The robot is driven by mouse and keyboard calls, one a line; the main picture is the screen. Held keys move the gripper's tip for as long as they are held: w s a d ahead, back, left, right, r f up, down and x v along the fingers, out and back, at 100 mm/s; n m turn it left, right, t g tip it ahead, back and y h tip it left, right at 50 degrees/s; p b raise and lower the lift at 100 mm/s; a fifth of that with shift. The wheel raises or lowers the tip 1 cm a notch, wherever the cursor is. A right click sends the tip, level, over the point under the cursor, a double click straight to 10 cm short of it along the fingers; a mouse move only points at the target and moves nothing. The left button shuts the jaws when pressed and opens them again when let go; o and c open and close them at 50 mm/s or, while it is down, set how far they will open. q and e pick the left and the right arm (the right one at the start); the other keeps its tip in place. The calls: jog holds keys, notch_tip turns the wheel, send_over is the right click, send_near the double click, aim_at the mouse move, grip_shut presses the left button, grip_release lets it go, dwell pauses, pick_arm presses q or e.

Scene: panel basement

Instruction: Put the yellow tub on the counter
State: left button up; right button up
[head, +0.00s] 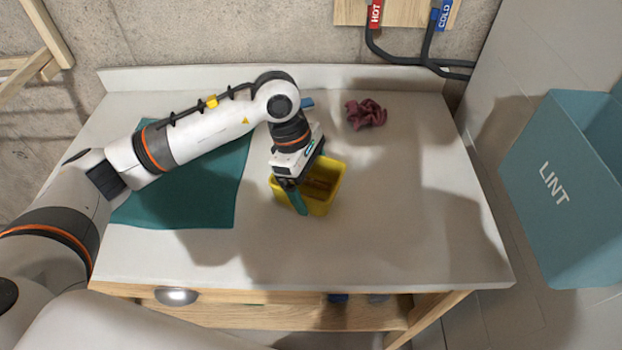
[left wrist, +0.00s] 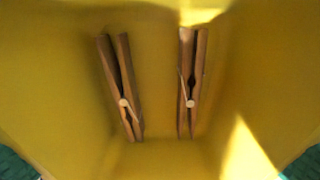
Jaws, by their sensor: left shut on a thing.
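The yellow tub (head: 328,194) is at the middle of the white counter (head: 390,235), with its open top facing up. In the left wrist view, the inside of the tub (left wrist: 158,60) fills the picture, and two wooden clothespins (left wrist: 122,90) (left wrist: 191,85) lie in it. My left gripper (head: 299,200) is over the tub, with a teal finger against its near left side. It is shut on the tub. I cannot tell whether the tub's base touches the counter. My right gripper is not in view.
A teal mat (head: 200,190) lies on the counter's left part. A crumpled maroon cloth (head: 366,113) and a small blue thing (head: 307,103) lie behind the tub. A blue LINT bin (head: 560,195) stands right of the counter. The counter's right part is clear.

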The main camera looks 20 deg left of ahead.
pick_arm(q)
jog(key=shift+f, duration=0.1)
jog(key=o, duration=0.7)
jog(key=shift+r, duration=0.2)
jog(key=b+v, duration=0.1)
jog(key=v, duration=1.1)
